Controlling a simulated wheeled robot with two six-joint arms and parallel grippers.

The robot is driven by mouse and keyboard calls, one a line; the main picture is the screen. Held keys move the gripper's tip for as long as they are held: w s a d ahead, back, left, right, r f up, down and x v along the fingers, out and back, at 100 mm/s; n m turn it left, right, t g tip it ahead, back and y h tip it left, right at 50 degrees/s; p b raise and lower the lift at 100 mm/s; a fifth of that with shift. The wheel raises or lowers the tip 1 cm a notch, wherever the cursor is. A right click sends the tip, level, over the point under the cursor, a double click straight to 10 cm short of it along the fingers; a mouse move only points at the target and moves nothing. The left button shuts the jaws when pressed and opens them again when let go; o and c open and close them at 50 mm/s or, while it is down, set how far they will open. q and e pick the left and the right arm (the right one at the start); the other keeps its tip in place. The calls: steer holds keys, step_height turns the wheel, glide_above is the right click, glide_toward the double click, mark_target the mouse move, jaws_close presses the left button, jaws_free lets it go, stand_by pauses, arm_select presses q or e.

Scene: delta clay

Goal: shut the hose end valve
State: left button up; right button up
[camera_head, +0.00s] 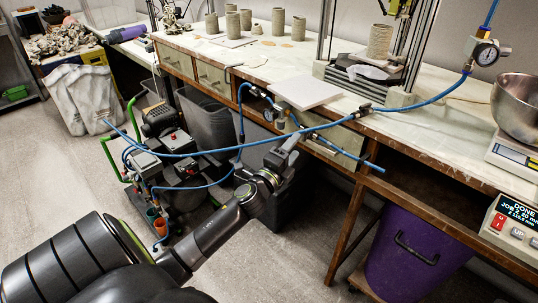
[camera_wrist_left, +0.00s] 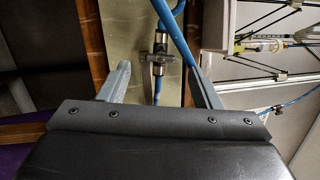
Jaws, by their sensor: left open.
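The hose end valve (camera_wrist_left: 158,57) is a small metal fitting with a crosswise piece, in line with a hose, in front of a pale panel in the left wrist view. My left gripper (camera_wrist_left: 163,78) is open, with one finger on each side of the valve and visible gaps between. I cannot tell from this view how far the fingertips are from it in depth. In the head view my left gripper (camera_head: 291,137) is at the bench front, by the blue hose (camera_head: 335,125), and hides the valve area there. My right gripper is not in view.
A pressure gauge (camera_head: 268,115) hangs left of the gripper, and another gauge (camera_head: 486,53) stands at upper right. The blue hose crosses above the gripper. A white board (camera_head: 305,92) lies on the bench. A purple bin (camera_head: 410,250) stands below. Open floor lies at left.

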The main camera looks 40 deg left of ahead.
arm_select(q)
steer(key=b+v, duration=0.3)
steer(key=v, duration=1.1)
steer(key=shift+b, duration=0.4)
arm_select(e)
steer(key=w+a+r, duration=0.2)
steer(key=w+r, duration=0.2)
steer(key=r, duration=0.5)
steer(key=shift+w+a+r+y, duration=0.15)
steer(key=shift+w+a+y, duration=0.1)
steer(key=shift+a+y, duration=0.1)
